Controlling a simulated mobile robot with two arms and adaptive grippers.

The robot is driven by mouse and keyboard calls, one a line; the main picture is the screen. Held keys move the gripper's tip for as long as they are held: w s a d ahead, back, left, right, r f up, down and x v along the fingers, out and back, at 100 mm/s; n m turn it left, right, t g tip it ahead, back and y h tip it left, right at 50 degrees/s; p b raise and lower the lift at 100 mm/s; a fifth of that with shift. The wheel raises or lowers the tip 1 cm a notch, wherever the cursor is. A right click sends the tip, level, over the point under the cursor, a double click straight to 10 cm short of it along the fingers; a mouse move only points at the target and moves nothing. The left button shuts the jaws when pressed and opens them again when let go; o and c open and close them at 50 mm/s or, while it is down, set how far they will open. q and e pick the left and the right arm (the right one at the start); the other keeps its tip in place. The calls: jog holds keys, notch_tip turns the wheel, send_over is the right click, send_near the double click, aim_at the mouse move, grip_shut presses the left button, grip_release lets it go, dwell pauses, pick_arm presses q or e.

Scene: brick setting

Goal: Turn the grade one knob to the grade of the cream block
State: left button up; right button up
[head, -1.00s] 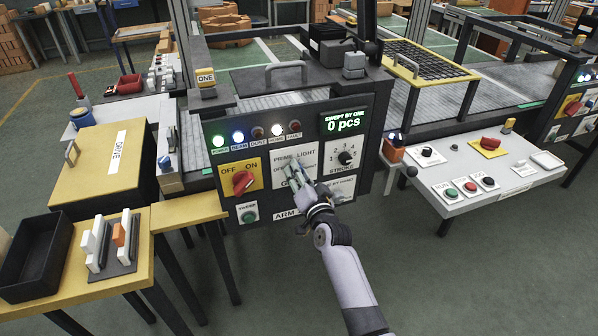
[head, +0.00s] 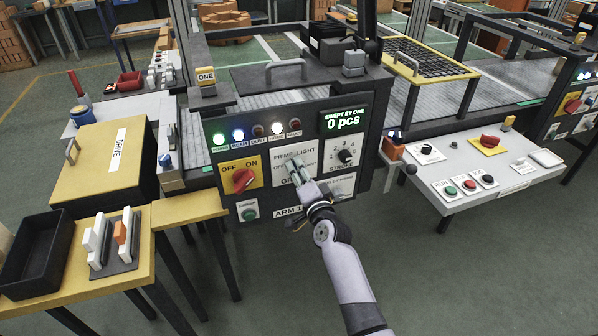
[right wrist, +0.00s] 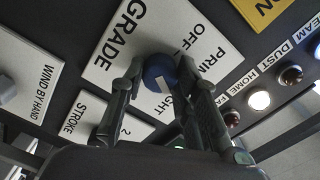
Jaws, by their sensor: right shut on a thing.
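The grade knob (right wrist: 158,72), round and blue with a white mark, sits on the white GRADE plate (right wrist: 125,38) in the right wrist view. The plate reads PRIME, LIGHT and OFF; the rest is partly hidden. The mark points to the lower side of that view; I cannot tell its exact grade. My right gripper (right wrist: 150,90) is shut on the knob, one finger on each side. In the head view, my right gripper (head: 297,178) covers the knob on panel ONE. My left gripper is out of view.
On the same panel are a red OFF/ON knob (head: 242,180), a black STROKE knob (head: 346,156), a green button (head: 249,213) and a display (head: 344,119) reading 0 pcs. An orange block (head: 120,232) and a black tray (head: 36,253) are at the left.

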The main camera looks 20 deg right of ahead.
jog(key=o, duration=1.2)
jog(key=shift+c, duration=0.2)
jog(key=s, duration=1.2)
jog(key=shift+d, duration=0.2)
